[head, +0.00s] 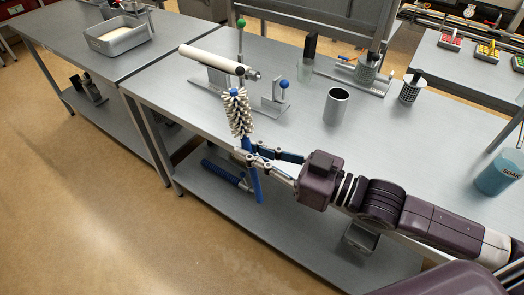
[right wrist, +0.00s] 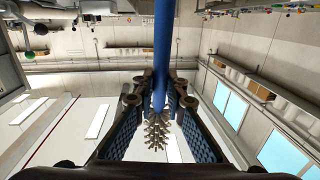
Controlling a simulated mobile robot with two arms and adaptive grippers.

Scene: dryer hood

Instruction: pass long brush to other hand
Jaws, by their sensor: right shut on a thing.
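The long brush has a blue handle (head: 254,185) and a head of pale bristles (head: 238,115) with a blue tip. My right gripper (head: 251,159) is shut on the handle below the bristles. It holds the brush nearly upright, bristles up, by the front edge of the workbench. In the right wrist view the blue handle (right wrist: 163,50) runs between the two fingers (right wrist: 160,100), with the bristles (right wrist: 157,131) beyond. My left gripper is not in view.
On the workbench (head: 300,140) are a white tube (head: 210,60) on a metal stand, a metal cup (head: 336,106), a perforated cup (head: 411,88) and a blue SOAK container (head: 497,174). A metal tray (head: 115,37) stands on the left table. Open floor lies at front left.

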